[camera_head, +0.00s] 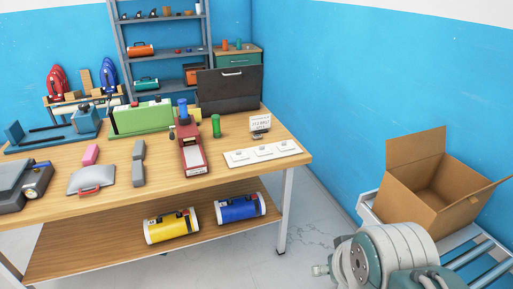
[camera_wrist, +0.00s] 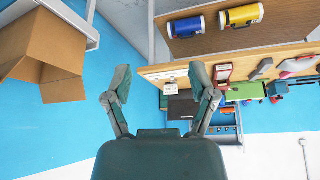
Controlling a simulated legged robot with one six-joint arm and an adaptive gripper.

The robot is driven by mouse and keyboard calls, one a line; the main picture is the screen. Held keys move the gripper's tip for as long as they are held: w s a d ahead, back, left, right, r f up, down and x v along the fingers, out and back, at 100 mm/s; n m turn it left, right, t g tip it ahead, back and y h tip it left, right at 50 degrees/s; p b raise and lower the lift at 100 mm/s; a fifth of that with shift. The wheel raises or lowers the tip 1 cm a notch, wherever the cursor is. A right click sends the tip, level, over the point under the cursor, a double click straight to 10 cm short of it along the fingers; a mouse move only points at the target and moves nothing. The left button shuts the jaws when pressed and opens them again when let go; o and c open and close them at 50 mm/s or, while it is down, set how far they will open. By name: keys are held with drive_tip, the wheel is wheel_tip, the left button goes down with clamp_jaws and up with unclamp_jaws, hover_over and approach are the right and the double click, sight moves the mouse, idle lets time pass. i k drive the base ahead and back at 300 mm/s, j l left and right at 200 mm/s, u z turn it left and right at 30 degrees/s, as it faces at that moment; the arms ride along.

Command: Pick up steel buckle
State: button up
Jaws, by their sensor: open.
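A white plate (camera_head: 251,163) lies near the right front corner of the wooden table, in the head view. It carries three small pale pieces: a left one (camera_head: 240,155), a middle one (camera_head: 263,150) and a right one (camera_head: 286,145). One of these may be the steel buckle, but they are too small to tell. My gripper (camera_wrist: 160,76) is open and empty in the wrist view, its two fingers spread wide. It is well apart from the table, which appears upside down beyond it. My gripper does not show in the head view.
The wooden table (camera_head: 226,178) holds a red device (camera_head: 191,152), a green box (camera_head: 143,117) and a black case (camera_head: 229,88). Yellow (camera_head: 171,226) and blue (camera_head: 240,207) cylinders lie on its lower shelf. An open cardboard box (camera_head: 415,199) stands at right on a roller rack (camera_head: 480,258).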

sight(255, 137)
drive_tip(key=i+j, duration=0.1)
drive_tip(key=i, duration=0.2)
drive_tip(key=i+j, duration=0.1)
drive_tip(key=i, duration=0.15)
drive_tip(key=i+l, duration=0.15)
drive_tip(key=i, duration=0.45)
drive_tip(key=i+l, duration=0.15)
drive_tip(key=i, duration=0.45)
drive_tip(key=i+l, duration=0.2)
drive_tip(key=i, duration=0.4)
